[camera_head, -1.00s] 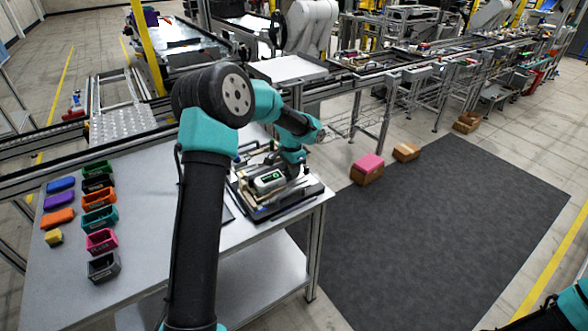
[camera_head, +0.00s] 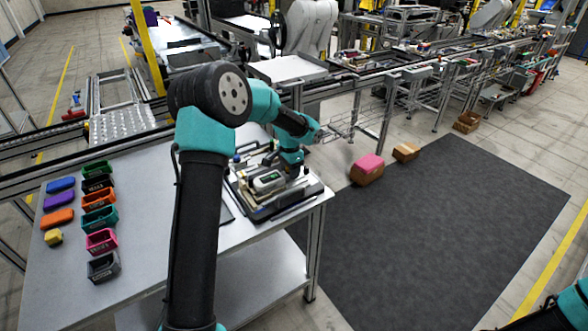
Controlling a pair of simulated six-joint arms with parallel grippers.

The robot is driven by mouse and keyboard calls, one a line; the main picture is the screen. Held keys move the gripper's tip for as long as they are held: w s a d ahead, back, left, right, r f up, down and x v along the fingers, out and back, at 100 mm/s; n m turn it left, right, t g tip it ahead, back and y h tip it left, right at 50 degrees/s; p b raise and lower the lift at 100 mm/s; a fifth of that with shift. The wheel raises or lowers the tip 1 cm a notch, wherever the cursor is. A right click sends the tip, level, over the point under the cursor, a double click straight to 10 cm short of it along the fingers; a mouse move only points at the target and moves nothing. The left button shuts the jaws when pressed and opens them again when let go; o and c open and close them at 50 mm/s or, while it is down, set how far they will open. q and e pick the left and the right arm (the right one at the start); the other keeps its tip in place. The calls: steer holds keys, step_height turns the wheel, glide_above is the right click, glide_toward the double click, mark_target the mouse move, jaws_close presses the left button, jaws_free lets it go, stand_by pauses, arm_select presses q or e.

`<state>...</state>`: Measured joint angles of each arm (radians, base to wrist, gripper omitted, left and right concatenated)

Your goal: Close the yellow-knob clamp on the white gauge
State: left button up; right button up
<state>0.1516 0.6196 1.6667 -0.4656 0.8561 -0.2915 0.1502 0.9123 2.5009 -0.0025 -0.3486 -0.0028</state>
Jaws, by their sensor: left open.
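The white gauge (camera_head: 268,181), with a small dark and green display, lies in a dark pallet fixture (camera_head: 262,214) at the right end of the grey table. My left gripper (camera_head: 292,172) points down over the fixture's far right part, just right of and behind the gauge. It is open, but its fingertips are small and partly hidden among the fixture parts. I cannot make out the yellow-knob clamp or whether the gripper touches it. A blue knob (camera_head: 237,158) shows at the fixture's far left. My right arm shows only at the lower right corner, its gripper outside the picture.
Several coloured bins, including a teal one (camera_head: 100,219), and blocks such as an orange one (camera_head: 57,218) stand on the table's left. My left forearm crosses the table's middle. A conveyor line runs behind. Cardboard boxes (camera_head: 367,175) lie on the floor to the right.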

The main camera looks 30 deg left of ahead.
arm_select(q)
steer(key=shift+r, duration=0.1)
steer(key=shift+r, duration=3.9)
